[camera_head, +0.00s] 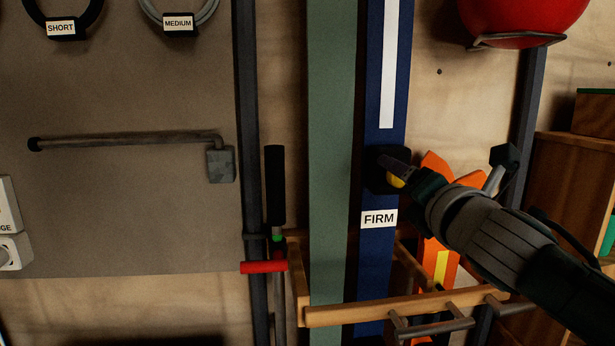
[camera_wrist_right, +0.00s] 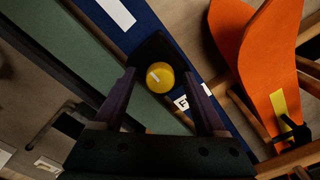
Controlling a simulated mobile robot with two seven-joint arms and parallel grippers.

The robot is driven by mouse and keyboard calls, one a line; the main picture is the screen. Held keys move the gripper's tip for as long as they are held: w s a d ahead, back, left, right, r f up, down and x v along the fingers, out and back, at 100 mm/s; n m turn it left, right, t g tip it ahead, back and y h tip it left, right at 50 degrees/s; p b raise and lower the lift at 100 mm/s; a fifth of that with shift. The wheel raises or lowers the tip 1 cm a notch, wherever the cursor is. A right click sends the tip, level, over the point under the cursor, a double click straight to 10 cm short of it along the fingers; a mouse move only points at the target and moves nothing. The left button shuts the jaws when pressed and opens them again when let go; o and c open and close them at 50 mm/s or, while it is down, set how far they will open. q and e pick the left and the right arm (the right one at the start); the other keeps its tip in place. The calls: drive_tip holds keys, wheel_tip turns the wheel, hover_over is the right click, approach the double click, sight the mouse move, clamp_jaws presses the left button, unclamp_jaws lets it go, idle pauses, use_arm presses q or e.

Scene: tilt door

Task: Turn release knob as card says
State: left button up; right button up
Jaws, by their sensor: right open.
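The yellow round knob (camera_wrist_right: 160,77) sits on a dark block (camera_wrist_right: 150,50) on an upright blue board (camera_head: 375,250). It bears a short white mark. In the head view the knob (camera_head: 396,181) is mostly hidden by my right gripper (camera_head: 398,170). My right gripper (camera_wrist_right: 160,85) is open, with one finger on each side of the knob in the wrist view; I cannot tell whether the fingers touch it. A white label reading FIRM (camera_head: 379,219) is on the blue board below the block. I see no instruction card. My left gripper is not in view.
Orange fin-like pieces (camera_head: 433,163) stand just right of the knob. A wooden rack (camera_head: 400,309) crosses below. A green board (camera_head: 331,150) is at the left. A red ball (camera_head: 525,18) and labels SHORT (camera_head: 61,29) and MEDIUM (camera_head: 178,23) are higher up.

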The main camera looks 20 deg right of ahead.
clamp_jaws()
idle(0.5)
drive_tip(key=shift+m, duration=0.3)
drive_tip(key=shift+m+p, duration=1.75)
drive_tip(key=shift+m, duration=9.95)
